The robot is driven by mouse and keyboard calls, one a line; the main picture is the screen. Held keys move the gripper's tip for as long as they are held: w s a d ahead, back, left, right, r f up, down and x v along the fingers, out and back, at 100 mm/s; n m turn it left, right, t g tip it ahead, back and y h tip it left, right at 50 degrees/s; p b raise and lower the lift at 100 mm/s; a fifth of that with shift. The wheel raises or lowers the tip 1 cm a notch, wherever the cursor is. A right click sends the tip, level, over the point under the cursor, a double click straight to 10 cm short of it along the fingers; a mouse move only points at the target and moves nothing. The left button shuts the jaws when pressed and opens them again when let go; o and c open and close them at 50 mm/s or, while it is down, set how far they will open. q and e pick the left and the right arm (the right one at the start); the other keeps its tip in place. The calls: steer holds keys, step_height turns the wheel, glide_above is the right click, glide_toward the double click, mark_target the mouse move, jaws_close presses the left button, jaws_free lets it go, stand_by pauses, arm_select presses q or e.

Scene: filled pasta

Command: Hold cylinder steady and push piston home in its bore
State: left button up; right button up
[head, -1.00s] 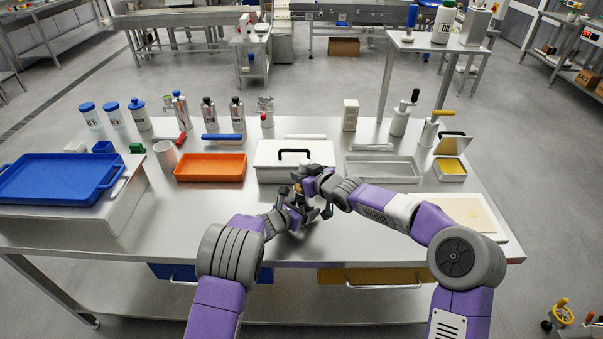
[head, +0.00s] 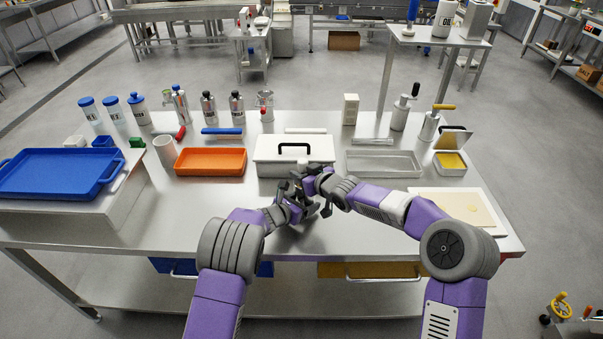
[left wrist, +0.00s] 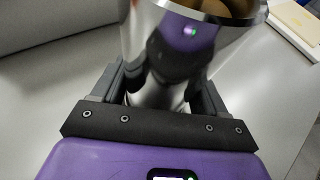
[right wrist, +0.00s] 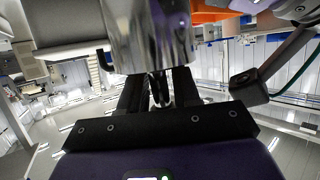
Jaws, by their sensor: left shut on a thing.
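A shiny metal cylinder (left wrist: 182,50) fills the top middle of the left wrist view, with its wide rim up and a brownish patch inside its mouth. My left gripper (head: 300,205) is shut on its narrower lower part, low over the table's front middle. My right gripper (head: 312,183) is just above and beside the left one. In the right wrist view, a shiny metal body (right wrist: 150,35) lies right in front of its fingers, and a thin dark part shows between them. I cannot tell whether that body is the piston or the cylinder, nor whether these fingers grip it.
Behind the grippers stand a white box with a black handle (head: 266,152), an orange tray (head: 211,171) and a grey tray (head: 383,175). A blue tray (head: 60,186) is at the left and a cream board (head: 468,228) at the right.

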steer(key=shift+o, duration=1.2)
steer(key=shift+s+f, duration=0.1)
steer(key=shift+f, duration=0.15)
steer(key=v, duration=1.2)
steer(key=shift+r, duration=0.15)
arm_select(q)
steer(key=o, duration=1.4)
steer(key=shift+c, duration=0.2)
steer(key=v, duration=1.2)
